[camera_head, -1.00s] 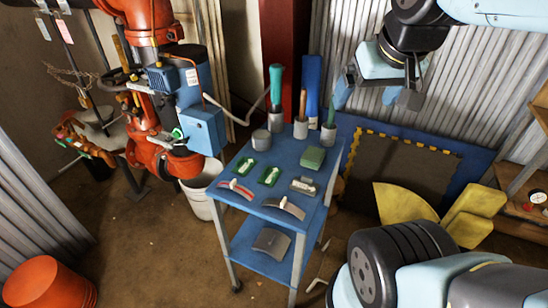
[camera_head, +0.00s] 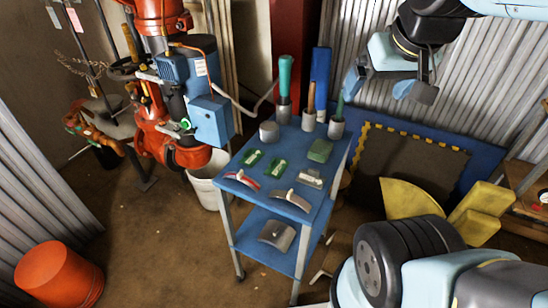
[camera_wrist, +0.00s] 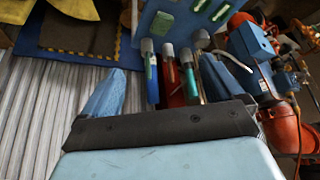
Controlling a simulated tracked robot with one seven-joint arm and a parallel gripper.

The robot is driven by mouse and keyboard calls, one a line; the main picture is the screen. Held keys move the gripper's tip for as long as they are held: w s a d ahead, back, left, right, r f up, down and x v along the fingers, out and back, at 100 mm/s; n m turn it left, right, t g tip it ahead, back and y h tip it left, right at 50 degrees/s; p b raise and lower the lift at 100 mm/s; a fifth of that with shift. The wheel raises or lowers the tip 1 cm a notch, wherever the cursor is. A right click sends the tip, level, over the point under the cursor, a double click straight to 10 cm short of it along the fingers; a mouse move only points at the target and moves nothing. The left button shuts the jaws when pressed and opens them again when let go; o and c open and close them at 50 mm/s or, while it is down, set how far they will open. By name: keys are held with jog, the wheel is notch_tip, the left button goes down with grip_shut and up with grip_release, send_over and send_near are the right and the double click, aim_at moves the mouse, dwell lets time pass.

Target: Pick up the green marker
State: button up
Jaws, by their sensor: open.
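A blue trolley (camera_head: 240,205) carries three grey cups on its back edge. The right cup (camera_head: 336,129) holds a thin dark green stick (camera_head: 340,104), which looks like the green marker; it also shows in the wrist view (camera_wrist: 153,86). The left cup holds a thicker teal-green stick (camera_head: 286,76), and the middle one a brown stick (camera_head: 311,98). My gripper (camera_head: 378,88) is open and empty, above and right of the right cup in the head view. In the wrist view the sticks lie between its spread blue fingers (camera_wrist: 160,92). It touches none that I can see.
The trolley top also bears a grey round block (camera_head: 269,131), a green block (camera_head: 320,150), small green pieces (camera_head: 278,165) and curved metal pieces (camera_head: 292,200). Red pipework with a blue box (camera_head: 211,121) stands left. A corrugated wall (camera_head: 470,85) and blue-framed panel (camera_head: 410,165) are behind.

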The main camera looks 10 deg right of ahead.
jog(key=shift+w, duration=0.15)
jog(key=shift+c, duration=1.4)
jog(key=w+a+f+n, duration=0.1)
jog(key=w+n, duration=0.1)
jog(key=w+a+f+n+g, duration=0.1)
jog(key=w+n, duration=0.1)
jog(key=n, duration=0.1)
jog(key=w+a+n, duration=0.1)
jog(key=w+n, duration=0.1)
jog(key=shift+w+a+f+n+g+h, duration=0.1)
jog(key=shift+w+f+n+g+h, duration=0.2)
jog(key=shift+w+f, duration=0.1)
jog(key=c, duration=0.7)
jog(key=n+g, duration=0.4)
jog(key=n, duration=1.8)
send_over(272, 161)
notch_tip(272, 161, down, 18)
notch_tip(272, 161, down, 13)
